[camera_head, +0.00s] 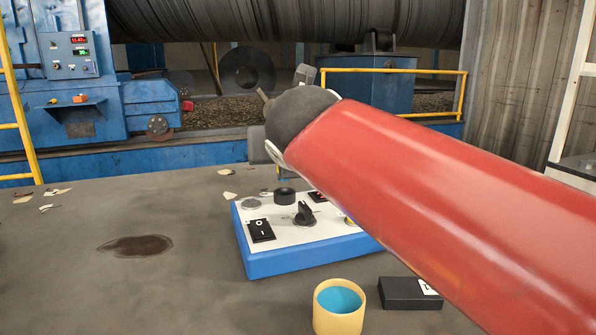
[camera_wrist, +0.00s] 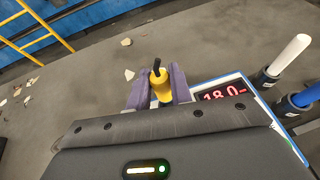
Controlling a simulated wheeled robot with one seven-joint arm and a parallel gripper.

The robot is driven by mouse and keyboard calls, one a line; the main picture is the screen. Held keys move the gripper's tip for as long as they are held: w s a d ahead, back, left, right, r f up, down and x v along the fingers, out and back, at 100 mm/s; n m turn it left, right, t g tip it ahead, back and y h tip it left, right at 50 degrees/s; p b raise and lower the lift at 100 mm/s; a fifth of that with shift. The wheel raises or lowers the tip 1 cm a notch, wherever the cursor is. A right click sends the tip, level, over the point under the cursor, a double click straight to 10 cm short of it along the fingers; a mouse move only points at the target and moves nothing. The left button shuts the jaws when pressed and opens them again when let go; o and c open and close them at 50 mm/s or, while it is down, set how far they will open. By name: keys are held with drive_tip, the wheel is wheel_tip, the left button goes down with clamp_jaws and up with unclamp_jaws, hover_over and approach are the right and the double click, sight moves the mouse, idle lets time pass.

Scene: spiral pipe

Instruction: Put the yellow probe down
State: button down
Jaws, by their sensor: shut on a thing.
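The yellow probe (camera_wrist: 162,86), with a black tip, shows in the wrist view between the two purple-grey fingers of my gripper (camera_wrist: 160,84). My gripper is shut on it. The probe is held near the display end of the blue-edged control box, with grey floor or table surface behind it. In the head view my red arm crosses the right side, and the probe and fingers cannot be made out behind the arm's dark joint.
The blue control box (camera_head: 290,258) has a white top with a knob and switch. A yellow cup (camera_head: 340,308) with blue inside and a black box (camera_head: 409,293) stand in front. A red display (camera_wrist: 222,94) and two probe-like sticks (camera_wrist: 290,62) are right in the wrist view. The surface at left is mostly clear.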

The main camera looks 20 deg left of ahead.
wheel_tip(320, 180, down, 4)
drive_tip(key=shift+r, duration=0.25)
drive_tip(key=c, duration=1.3)
unclamp_jaws()
drive_tip(key=shift+o, duration=0.2)
drive_tip(key=v, duration=1.2)
drive_tip(key=shift+s, duration=0.1)
